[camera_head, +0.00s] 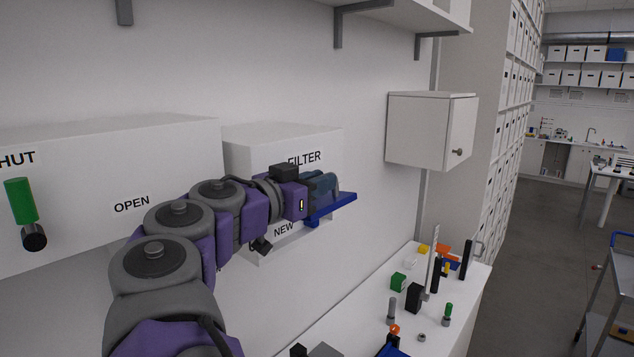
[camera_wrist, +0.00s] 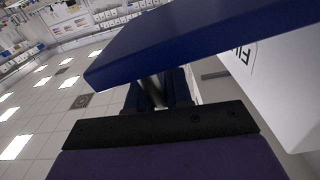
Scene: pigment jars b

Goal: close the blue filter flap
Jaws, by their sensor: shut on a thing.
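The blue filter flap (camera_head: 338,206) sticks out from the front of the white box marked FILTER (camera_head: 265,135). It stands open, roughly level, above the word NEW. In the wrist view the flap (camera_wrist: 190,38) is a wide blue plate crossing close in front of my fingers. My gripper (camera_head: 328,184) is at the flap's outer part. In the wrist view my gripper (camera_wrist: 157,92) is shut on a small grey part by the flap, seemingly its handle. The flap hides most of the grip. My arm hides part of the box front.
A white box (camera_head: 110,150) marked SHUT and OPEN, with a green-handled lever (camera_head: 20,202), is at the left. A small wall cabinet (camera_head: 418,130) hangs to the right. Below, a white bench (camera_head: 340,325) carries several small jars and parts. A shelf (camera_head: 415,15) is above.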

